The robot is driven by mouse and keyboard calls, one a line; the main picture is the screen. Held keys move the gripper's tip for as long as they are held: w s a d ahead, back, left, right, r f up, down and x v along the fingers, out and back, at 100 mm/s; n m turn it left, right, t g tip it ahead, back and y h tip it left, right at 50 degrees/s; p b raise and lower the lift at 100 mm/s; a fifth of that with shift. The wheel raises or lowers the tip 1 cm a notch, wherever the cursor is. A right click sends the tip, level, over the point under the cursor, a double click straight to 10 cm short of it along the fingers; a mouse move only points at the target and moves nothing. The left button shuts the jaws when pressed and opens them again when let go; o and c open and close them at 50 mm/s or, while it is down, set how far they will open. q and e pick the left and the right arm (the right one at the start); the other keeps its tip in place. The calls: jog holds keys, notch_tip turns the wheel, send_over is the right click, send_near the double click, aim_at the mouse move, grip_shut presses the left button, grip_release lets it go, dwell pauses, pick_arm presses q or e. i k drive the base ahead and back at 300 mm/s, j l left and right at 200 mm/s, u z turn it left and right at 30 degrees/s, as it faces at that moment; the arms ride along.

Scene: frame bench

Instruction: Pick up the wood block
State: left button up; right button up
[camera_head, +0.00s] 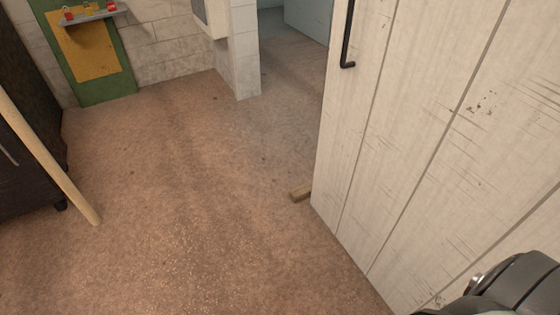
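Neither of my grippers shows. A dark part of my own body is at the bottom right corner, well apart from the block.
The white plank door (430,150) with a black handle (347,45) fills the right side. A wooden pole (50,160) leans by a dark piece of furniture (25,150) at the left. A green and yellow panel (95,50) stands at the back wall. The brown floor (190,200) is clear.

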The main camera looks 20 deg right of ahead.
aim_at(300, 194)
jog(key=i+z, duration=0.4)
jog(key=i+j+z, duration=0.55)
jog(key=i+z, duration=0.2)
jog(key=i+j+z, duration=0.35)
